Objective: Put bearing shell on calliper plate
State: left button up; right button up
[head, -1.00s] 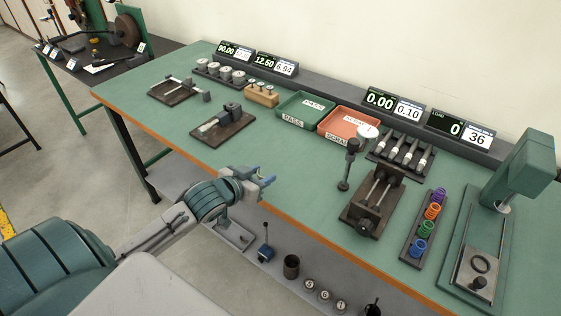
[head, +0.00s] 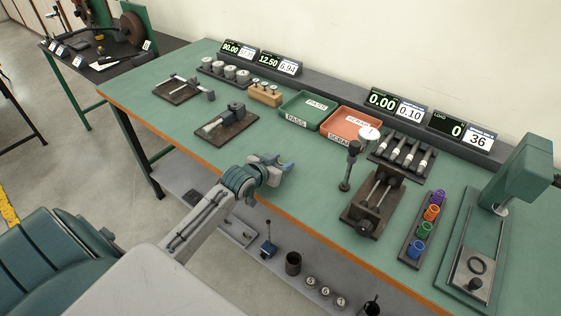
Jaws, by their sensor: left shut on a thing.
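My left gripper (head: 284,166) is over the front edge of the green bench, in the middle of the head view. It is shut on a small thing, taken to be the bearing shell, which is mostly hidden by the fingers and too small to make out. The calliper plate seems to be the dark plate (head: 170,94) with a long grey measuring tool on it, at the bench's left end. It is apart from the gripper, up and to the left. My right gripper is not in view.
A second dark plate with a block fixture (head: 226,124) lies between the gripper and the left end. Behind are a wooden block (head: 264,97), a green tray (head: 292,122) and a red tray (head: 333,133). A dial gauge stand (head: 346,170) is on the right. Bare bench (head: 285,142) lies between.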

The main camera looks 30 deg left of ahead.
pick_arm(q)
jog(key=shift+f, duration=0.15)
jog(key=o, duration=0.9)
jog(key=shift+o, duration=0.2)
